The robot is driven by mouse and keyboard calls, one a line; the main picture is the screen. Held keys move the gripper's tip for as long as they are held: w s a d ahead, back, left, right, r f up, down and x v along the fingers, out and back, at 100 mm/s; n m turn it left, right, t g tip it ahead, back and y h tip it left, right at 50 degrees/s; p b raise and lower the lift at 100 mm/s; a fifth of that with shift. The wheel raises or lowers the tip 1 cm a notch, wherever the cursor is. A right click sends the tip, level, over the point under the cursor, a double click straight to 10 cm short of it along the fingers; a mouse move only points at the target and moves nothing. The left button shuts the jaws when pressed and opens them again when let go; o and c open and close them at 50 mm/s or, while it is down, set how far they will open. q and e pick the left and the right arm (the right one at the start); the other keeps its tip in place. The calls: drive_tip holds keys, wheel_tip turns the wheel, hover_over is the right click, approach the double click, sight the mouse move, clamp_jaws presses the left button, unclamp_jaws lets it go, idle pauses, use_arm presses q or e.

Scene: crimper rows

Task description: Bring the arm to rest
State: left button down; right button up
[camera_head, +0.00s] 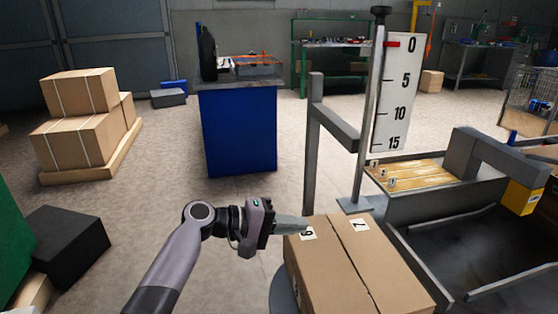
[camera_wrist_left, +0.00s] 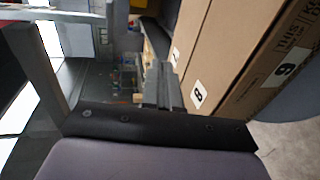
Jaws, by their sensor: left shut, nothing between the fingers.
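In the left wrist view the closed fingers (camera_wrist_left: 161,85) show beside the cardboard box (camera_wrist_left: 225,60), which carries white number labels. I cannot tell whether the fingertips touch the box. My right gripper is not in view.
A post with a white scale (camera_head: 396,95) and a red marker near 0 stands behind the box. A metal bench with a wooden board (camera_head: 410,174) is at right. A blue cabinet (camera_head: 238,130) stands behind my arm; stacked boxes (camera_head: 75,140) are left. Open floor lies between.

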use_arm(q)
drive_tip(key=s+a+f+t+y+p, duration=0.2)
drive_tip(key=s+a+f+y, duration=0.3)
drive_tip(key=f, duration=0.4)
drive_tip(key=s+a+f+t+y+p, duration=0.2)
drive_tip(key=s+a+f+t+p, duration=0.15)
drive_tip(key=a+f, duration=0.45)
drive_tip(key=s+a+r+m+t+y+p, duration=0.1)
drive_tip(key=s+a+m+y+p, duration=0.1)
drive_tip(key=s+a, duration=0.4)
drive_tip(key=s+a+m+t+y+p, duration=0.1)
drive_tip(key=s+a, duration=0.4)
drive_tip(key=s, duration=0.8)
drive_tip(key=m+y+p, duration=0.1)
drive_tip(key=y, duration=0.1)
drive_tip(key=shift+s+a+r+m+y, duration=0.2)
drive_tip(key=shift+a+r+m+y, duration=0.1)
drive_tip(key=shift+a+r, duration=0.1)
